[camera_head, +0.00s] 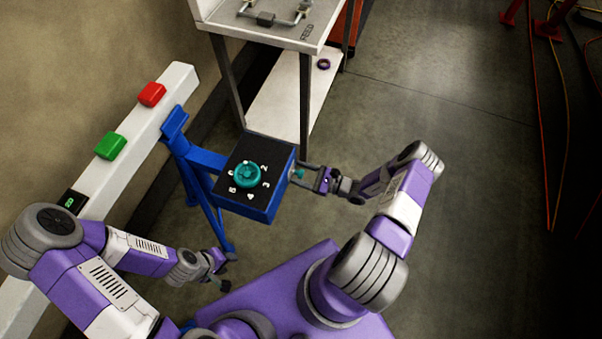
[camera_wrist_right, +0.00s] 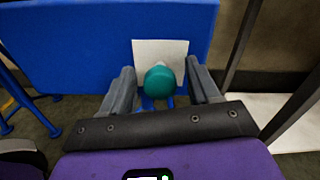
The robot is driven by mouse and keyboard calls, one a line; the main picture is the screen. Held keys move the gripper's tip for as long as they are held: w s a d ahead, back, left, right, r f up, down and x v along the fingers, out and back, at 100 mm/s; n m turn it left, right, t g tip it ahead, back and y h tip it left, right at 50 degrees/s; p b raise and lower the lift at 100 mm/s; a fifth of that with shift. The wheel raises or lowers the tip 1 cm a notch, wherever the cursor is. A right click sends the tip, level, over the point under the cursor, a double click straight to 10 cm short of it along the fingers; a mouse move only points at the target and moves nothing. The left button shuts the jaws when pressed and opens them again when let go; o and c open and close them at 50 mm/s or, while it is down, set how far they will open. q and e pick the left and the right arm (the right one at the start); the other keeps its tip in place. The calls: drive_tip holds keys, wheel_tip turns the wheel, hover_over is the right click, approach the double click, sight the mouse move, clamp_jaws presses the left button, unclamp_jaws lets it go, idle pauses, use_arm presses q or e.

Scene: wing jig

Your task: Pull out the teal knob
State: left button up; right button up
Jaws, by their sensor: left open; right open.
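The teal knob (camera_wrist_right: 160,80) is a round ball in front of a pale square plate (camera_wrist_right: 176,51) on the side of a blue box. In the head view the knob (camera_head: 299,173) is a small teal spot on the box's right side. My right gripper (camera_wrist_right: 162,92) is open, with one finger on each side of the knob; a gap to the fingers shows on both sides. In the head view the right gripper (camera_head: 306,174) reaches the box from the right. My left gripper (camera_head: 226,270) is open and empty, low at the left, apart from the box.
The blue box (camera_head: 262,208) has a numbered black top with a teal dial (camera_head: 246,175) and stands on a blue frame (camera_head: 190,155). A white rail with green (camera_head: 110,146) and red (camera_head: 152,94) buttons runs at left. A table (camera_head: 275,30) stands behind.

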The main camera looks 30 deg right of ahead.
drive_tip(key=shift+w+a, duration=0.1)
clamp_jaws()
drive_tip(key=shift+v, duration=1.7)
unclamp_jaws()
approach(303, 174)
drive_tip(key=shift+f, duration=0.2)
